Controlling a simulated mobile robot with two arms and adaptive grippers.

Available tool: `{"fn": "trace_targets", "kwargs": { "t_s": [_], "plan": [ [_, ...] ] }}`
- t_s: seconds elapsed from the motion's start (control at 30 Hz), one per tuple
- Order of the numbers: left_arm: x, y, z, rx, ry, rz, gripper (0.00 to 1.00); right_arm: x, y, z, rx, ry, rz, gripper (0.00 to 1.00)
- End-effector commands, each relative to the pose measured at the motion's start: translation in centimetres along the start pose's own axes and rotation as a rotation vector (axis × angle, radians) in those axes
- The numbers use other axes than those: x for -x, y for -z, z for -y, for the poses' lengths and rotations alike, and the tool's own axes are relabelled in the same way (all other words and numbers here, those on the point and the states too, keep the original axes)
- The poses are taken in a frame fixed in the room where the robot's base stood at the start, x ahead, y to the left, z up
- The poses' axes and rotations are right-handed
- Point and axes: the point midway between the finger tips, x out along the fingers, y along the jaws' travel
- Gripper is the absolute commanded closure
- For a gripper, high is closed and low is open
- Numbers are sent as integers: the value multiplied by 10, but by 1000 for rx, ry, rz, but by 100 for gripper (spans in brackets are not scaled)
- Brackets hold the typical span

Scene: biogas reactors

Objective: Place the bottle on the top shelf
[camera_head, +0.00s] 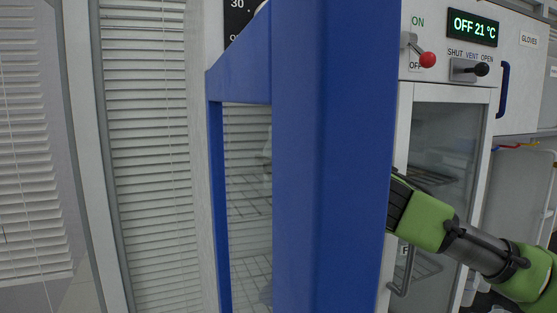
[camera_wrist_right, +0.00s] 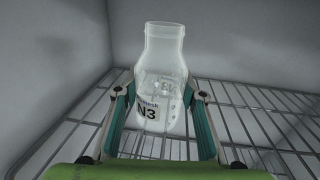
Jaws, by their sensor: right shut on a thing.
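In the right wrist view, a translucent white bottle (camera_wrist_right: 164,60) with an open neck and a label reading N3 stands upright between the fingers of my right gripper (camera_wrist_right: 160,94). The gripper is shut on its sides. The bottle is inside a grey-walled compartment, over a wire shelf (camera_wrist_right: 262,118); whether its base touches the wires is hidden by the gripper. In the head view my right arm comes in from the right, and its gripper and the bottle are hidden behind a blue door frame (camera_head: 335,150). My left gripper is not in view.
The blue-framed glass door stands close in front of the head camera. Behind it is a white cabinet with an OFF 21 °C display (camera_head: 473,28), a red knob (camera_head: 427,60), a black lever (camera_head: 481,69) and a glass door (camera_head: 440,140). Wire shelf beside the bottle is clear.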

Motion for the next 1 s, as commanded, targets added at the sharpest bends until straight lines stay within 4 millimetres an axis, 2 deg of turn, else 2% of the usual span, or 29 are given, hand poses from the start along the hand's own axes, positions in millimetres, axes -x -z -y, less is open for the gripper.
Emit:
{"fn": "trace_targets", "kwargs": {
  "t_s": [0.03,0.07,0.1,0.5,0.67,1.0],
  "plan": [
    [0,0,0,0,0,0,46,0,1,0,0,0,0,57],
    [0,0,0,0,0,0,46,0,1,0,0,0,0,50],
    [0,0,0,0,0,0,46,0,1,0,0,0,-1,46],
    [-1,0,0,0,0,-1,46,1,-3,0,0,0,0,46],
    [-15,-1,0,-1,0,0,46,26,1,1,2,0,2,46],
    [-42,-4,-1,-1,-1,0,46,97,0,1,2,2,2,46]
  ]
}}
